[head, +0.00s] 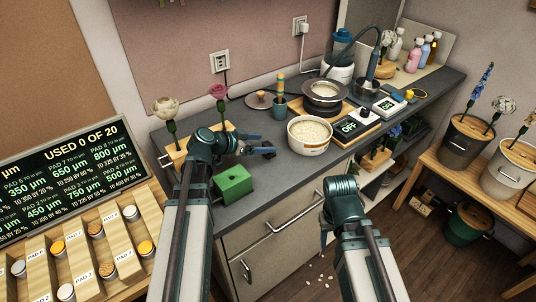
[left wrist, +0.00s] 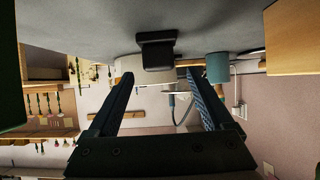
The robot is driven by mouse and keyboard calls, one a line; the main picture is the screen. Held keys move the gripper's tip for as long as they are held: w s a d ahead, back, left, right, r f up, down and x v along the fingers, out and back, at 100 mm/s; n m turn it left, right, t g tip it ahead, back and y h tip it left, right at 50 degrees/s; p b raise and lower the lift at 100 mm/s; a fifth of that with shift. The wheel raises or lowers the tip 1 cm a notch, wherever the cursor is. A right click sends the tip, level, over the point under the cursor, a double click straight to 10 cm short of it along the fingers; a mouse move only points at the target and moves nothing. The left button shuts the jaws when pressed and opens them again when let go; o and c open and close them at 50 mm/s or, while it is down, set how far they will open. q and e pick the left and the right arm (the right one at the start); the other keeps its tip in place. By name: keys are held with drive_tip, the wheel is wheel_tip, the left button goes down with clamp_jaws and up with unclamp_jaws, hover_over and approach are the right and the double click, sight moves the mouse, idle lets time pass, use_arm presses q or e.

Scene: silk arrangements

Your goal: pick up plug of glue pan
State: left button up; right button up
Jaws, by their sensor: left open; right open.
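The glue pan (head: 323,91) stands on the counter behind the white bowl. A small black block (head: 259,151), which looks like a plug, lies on the counter. It also shows in the left wrist view (left wrist: 156,50), beyond and between the fingertips. I cannot trace a cord from it to the pan. My left gripper (head: 264,143) is open and empty, low over the counter by the block; its two fingers also show in the left wrist view (left wrist: 161,88). My right gripper (head: 325,238) hangs in front of the drawers, mostly hidden by its wrist; it looks open and empty.
A green block (head: 234,182) sits at the counter's front edge. The white bowl (head: 310,135) and a teal cup (head: 279,107) stand right of my left gripper.

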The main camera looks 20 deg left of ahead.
sight(271, 144)
use_arm(q)
drive_tip(key=shift+w+d+f, duration=0.3)
drive_tip(key=shift+w+d, duration=0.1)
drive_tip(key=shift+w, duration=0.05)
drive_tip(key=b+x, duration=0.3)
drive_tip(key=x, duration=0.2)
drive_tip(key=shift+f, duration=0.3)
clamp_jaws()
